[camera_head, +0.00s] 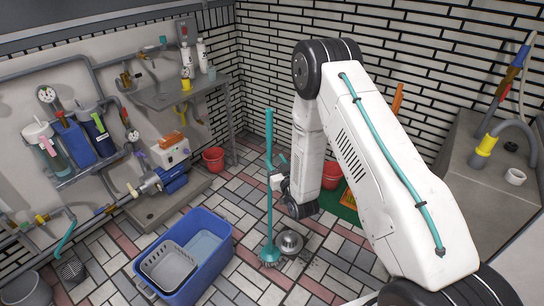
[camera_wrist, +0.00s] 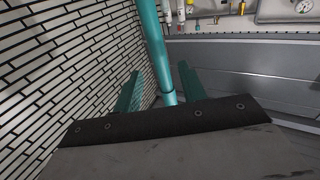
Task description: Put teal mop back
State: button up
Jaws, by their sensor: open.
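The teal mop (camera_head: 269,215) stands about upright on the tiled floor in the head view, its head at the bottom. In the wrist view its teal pole (camera_wrist: 154,40) runs up between the two teal fingers of my gripper (camera_wrist: 159,70). The fingers are open, with a gap showing on each side of the pole. In the head view my gripper (camera_head: 275,165) is at about the middle of the pole. The pole's lower part is hidden in the wrist view behind the gripper body.
A blue tub (camera_head: 205,265) with a grey basket (camera_head: 168,268) stands left of the mop. A metal bowl (camera_head: 290,243) is close to the mop head. Red buckets (camera_head: 213,160) stand farther back. A grey counter (camera_head: 470,185) is at the right. Open floor lies behind the tub.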

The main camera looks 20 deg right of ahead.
jog(key=s, duration=0.7)
jog(key=w+r+g, duration=0.2)
jog(key=w+r, duration=0.1)
jog(key=r, duration=0.2)
jog(key=s+d+r+g+h, duration=0.1)
jog(key=s+r+g, duration=0.2)
jog(key=r, duration=0.4)
jog(key=s+d+r+g+h, duration=0.1)
jog(key=s+r+g, duration=0.15)
jog(key=r, duration=0.55)
jog(key=s+r+g, duration=0.3)
jog(key=s+r, duration=0.1)
jog(key=s, duration=0.7)
jog(key=s+r+g, duration=0.3)
jog(key=s+r, duration=0.1)
jog(key=s, duration=0.8)
jog(key=s+r+m+g, duration=0.1)
jog(key=s+r+g, duration=0.3)
jog(key=s, duration=0.7)
jog(key=shift+s+d, duration=0.15)
jog(key=shift+d, duration=0.05)
